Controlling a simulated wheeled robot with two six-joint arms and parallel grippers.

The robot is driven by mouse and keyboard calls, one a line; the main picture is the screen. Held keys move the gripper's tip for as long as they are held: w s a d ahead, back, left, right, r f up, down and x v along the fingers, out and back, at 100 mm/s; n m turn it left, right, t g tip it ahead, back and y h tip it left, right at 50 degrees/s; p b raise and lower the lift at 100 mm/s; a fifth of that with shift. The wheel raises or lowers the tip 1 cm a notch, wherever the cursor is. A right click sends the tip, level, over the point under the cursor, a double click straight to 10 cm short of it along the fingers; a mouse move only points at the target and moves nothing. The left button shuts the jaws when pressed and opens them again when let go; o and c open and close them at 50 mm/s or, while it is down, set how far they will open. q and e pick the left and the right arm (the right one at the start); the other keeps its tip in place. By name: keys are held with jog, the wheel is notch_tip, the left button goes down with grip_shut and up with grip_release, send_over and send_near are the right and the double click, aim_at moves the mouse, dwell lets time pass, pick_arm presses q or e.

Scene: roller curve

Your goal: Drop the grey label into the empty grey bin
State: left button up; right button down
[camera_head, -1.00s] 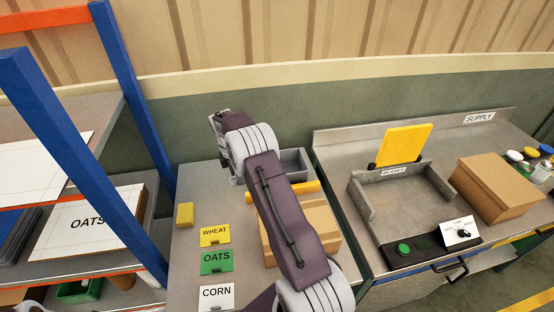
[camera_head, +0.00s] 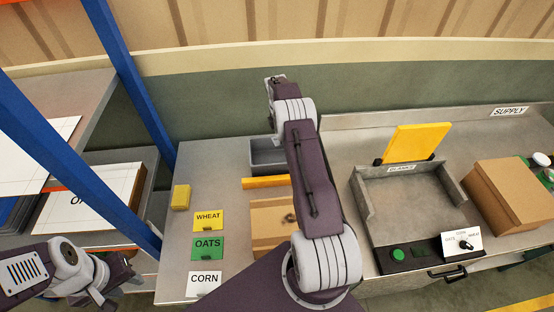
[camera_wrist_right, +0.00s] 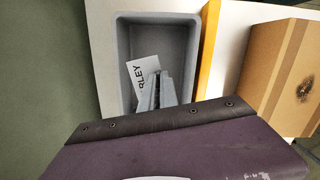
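The grey bin (camera_head: 261,163) stands at the back of the left table, partly hidden by my right arm. It also shows in the right wrist view, seen from above (camera_wrist_right: 184,24). A pale label (camera_wrist_right: 138,70) ending in "RLEY" shows within the bin's outline, partly covered by my right gripper's fingers. Whether it lies on the bin floor or touches the fingers is unclear. My right gripper (camera_wrist_right: 157,80) is over the bin, its grey fingers close together; I cannot tell if they are shut. My left gripper (camera_head: 108,290) is low at the left, its opening unclear.
A yellow bar (camera_head: 264,182) and a cardboard box (camera_head: 268,222) lie in front of the bin. WHEAT (camera_head: 208,220), OATS (camera_head: 208,245) and CORN (camera_head: 204,284) cards lie to the left, near a yellow block (camera_head: 181,197). A blue-posted shelf (camera_head: 125,110) borders the left.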

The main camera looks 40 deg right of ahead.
jog(key=f, duration=0.1)
jog(key=f+b, duration=0.1)
jog(key=f, duration=0.1)
jog(key=shift+d+f+b, duration=0.2)
jog(key=shift+d+b, duration=0.1)
jog(key=shift+f, duration=0.3)
jog(key=shift+a+r, duration=0.2)
jog(key=shift+a, duration=0.1)
jog(key=c, duration=1.6)
grip_release()
jog(key=shift+o, duration=0.2)
jog(key=shift+d+f, duration=0.1)
jog(key=shift+d, duration=0.05)
jog(key=r, duration=0.3)
jog(key=r+b, duration=0.1)
jog(key=r, duration=0.2)
jog(key=a+r, duration=0.1)
jog(key=r, duration=0.2)
jog(key=shift+w+a+b, duration=0.1)
jog(key=shift+b, duration=0.3)
